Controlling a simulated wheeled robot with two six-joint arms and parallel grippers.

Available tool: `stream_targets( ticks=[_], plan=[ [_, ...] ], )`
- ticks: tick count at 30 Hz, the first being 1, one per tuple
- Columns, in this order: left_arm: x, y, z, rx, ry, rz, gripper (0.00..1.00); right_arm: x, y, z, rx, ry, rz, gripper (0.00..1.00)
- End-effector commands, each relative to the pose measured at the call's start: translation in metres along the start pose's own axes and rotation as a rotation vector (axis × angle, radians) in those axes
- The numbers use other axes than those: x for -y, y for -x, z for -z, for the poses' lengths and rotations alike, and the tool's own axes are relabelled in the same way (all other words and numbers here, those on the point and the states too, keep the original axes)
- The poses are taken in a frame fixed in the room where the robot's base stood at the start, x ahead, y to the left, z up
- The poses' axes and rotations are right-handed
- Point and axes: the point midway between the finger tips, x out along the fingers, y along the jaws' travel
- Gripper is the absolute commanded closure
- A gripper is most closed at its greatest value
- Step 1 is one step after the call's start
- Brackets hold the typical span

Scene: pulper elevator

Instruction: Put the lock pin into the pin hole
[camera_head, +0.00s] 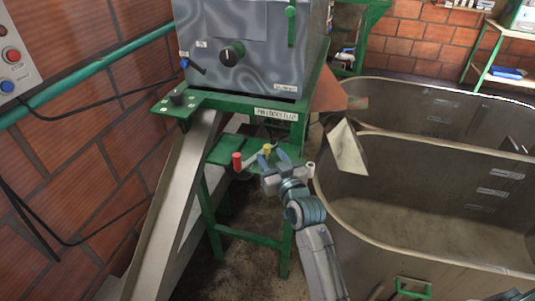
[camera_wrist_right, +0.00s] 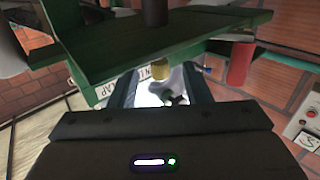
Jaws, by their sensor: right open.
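A small yellow cylinder (camera_head: 267,149), which looks like the lock pin, is at the small green shelf (camera_head: 228,150) below the grey machine. My right gripper (camera_head: 272,158) is at this shelf with its jaws open, the yellow piece just beyond its fingertips. In the right wrist view the yellow piece (camera_wrist_right: 161,70) shows between the two fingers, below a green plate edge. I cannot tell whether the fingers touch it. A label about a pin locking a flap (camera_head: 275,114) is on the green frame above. I cannot make out the pin hole. My left gripper is not in view.
A red cylinder (camera_head: 237,161) stands left of my right gripper, and a pale cylinder (camera_head: 310,168) is on its right. The metal chute (camera_head: 172,205) runs down at the left. Large tanks (camera_head: 440,205) fill the right. The green frame overhangs the shelf.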

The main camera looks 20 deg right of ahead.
Motion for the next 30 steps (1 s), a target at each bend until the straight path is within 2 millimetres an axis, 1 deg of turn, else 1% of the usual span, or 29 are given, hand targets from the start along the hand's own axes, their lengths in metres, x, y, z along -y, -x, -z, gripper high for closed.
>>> stream_targets(
  ticks=[1,6,9,12,16,30],
  plan=[
    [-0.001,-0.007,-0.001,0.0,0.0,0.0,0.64,0.0,0.012,-0.004,0.0,0.0,-0.001,0.56],
    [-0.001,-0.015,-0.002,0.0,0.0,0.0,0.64,0.0,0.045,-0.003,0.0,0.0,-0.001,0.56],
    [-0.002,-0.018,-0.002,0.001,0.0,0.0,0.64,0.0,0.059,-0.003,0.001,0.0,0.0,0.56],
    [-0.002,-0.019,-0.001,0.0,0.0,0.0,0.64,0.0,0.067,-0.001,0.0,0.0,0.0,0.56],
    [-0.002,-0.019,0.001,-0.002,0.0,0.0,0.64,0.0,0.071,-0.001,0.0,0.0,0.0,0.56],
    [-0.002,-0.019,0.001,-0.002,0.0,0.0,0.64,0.0,0.071,0.0,0.0,0.0,0.0,0.56]
  ],
)
